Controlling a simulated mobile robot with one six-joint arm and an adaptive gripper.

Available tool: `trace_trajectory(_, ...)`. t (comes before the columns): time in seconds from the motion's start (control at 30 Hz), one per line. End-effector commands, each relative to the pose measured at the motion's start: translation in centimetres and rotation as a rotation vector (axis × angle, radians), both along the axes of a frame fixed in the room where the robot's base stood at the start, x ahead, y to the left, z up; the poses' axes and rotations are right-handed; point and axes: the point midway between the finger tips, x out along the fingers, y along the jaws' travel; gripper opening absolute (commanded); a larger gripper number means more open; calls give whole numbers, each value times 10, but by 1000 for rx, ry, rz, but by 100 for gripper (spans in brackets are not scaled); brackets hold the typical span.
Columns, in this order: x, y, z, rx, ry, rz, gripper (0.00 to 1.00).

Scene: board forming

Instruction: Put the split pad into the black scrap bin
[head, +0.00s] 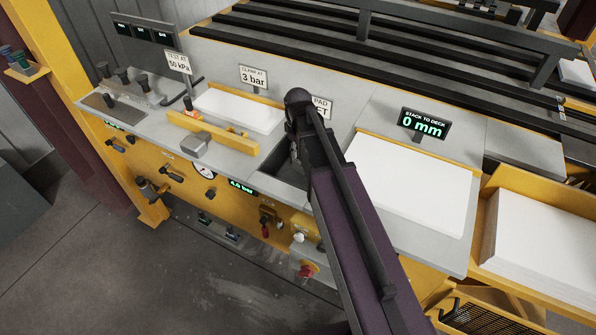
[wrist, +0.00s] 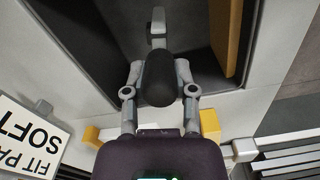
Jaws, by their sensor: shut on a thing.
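In the wrist view my gripper (wrist: 160,92) is shut on a dark, rounded piece, which I take to be the split pad (wrist: 158,78). No split can be made out on it. The gripper is over or at a dark recess (wrist: 100,45) in the light deck; its height above the floor of the recess cannot be told. A grey fitting (wrist: 157,25) shows just beyond the pad. In the head view my arm hides most of the gripper and the pad. I cannot pick out the black scrap bin with certainty in either view.
A sign reading "FIT PAD SOFT" (wrist: 30,135) stands close beside my gripper. White sheets (head: 415,185) lie right of my arm, and a white block (head: 240,110) lies left. A black mesh basket (head: 490,318) is at lower right. Dark rails run along the back.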

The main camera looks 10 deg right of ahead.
Motion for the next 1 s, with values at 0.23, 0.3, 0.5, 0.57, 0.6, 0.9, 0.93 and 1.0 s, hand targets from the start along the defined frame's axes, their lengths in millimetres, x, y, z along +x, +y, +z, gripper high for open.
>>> trace_trajectory(0.23, 0, 0, 0, 0, 0, 0, 0)
trace_trajectory(0.3, 0, 0, 0, 0, 0, 0, 0)
trace_trajectory(0.5, 0, 0, 0, 0, 0, 0, 75)
trace_trajectory(0.57, 0, 0, 0, 0, 0, 0, 75)
trace_trajectory(0.6, 0, 0, 0, 0, 0, 0, 75)
trace_trajectory(0.9, 0, 0, 1, 0, 0, 0, 75)
trace_trajectory(0.93, 0, 0, 1, 0, 0, 0, 75)
trace_trajectory(1.0, 0, 0, 3, 0, 0, 0, 75)
